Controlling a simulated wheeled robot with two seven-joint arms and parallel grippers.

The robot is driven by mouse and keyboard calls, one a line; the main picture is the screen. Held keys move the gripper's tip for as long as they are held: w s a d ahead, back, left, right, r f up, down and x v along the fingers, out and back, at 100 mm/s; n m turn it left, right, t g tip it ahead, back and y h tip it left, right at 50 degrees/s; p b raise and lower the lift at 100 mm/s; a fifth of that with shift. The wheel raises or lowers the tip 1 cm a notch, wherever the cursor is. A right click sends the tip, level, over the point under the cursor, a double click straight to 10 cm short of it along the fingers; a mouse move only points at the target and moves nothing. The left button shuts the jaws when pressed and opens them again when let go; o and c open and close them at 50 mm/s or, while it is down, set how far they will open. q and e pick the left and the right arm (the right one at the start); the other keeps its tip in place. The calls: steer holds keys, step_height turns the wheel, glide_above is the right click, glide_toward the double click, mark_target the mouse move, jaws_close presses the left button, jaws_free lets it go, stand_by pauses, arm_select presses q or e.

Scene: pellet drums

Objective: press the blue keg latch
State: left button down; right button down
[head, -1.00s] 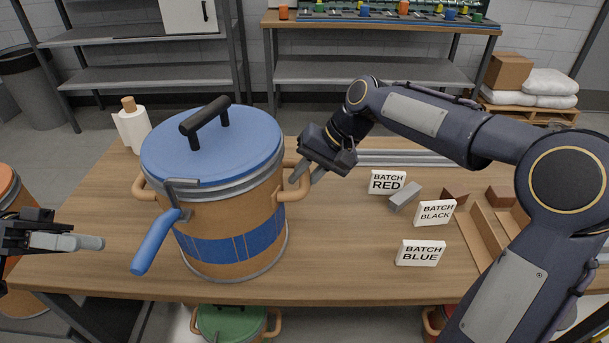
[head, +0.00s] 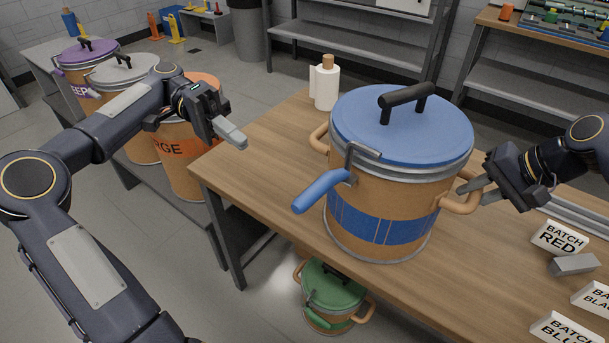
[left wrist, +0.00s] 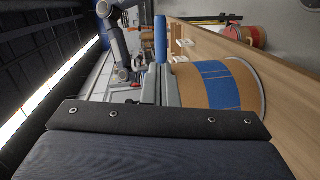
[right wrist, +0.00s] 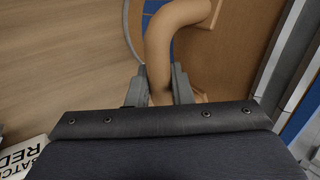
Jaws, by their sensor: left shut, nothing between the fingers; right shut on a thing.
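The blue keg (head: 385,190), tan with a blue band and a blue lid, stands upright on the wooden table. Its blue latch handle (head: 320,190) sticks out to the front left and slopes down; the blue handle also shows in the left wrist view (left wrist: 161,40). My left gripper (head: 238,138) is shut and empty, left of the keg and apart from the latch. My right gripper (head: 472,192) is shut on the keg's right side handle (head: 460,198). That tan handle passes between its fingers in the right wrist view (right wrist: 165,60).
A paper roll (head: 326,88) stands behind the keg. Batch cards (head: 560,238) and a grey block (head: 573,264) lie to the right. A green-lidded keg (head: 333,290) sits under the table. Orange (head: 190,150), white and purple (head: 85,52) drums stand at left.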

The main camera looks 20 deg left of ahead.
arm_select(q)
steer(key=shift+w+a+r+n, duration=0.1)
steer(key=shift+a+r+n, duration=0.2)
steer(key=shift+a+n, duration=0.3)
steer(key=shift+d, duration=0.15)
steer(key=x, duration=1.4)
steer(key=shift+f, duration=0.25)
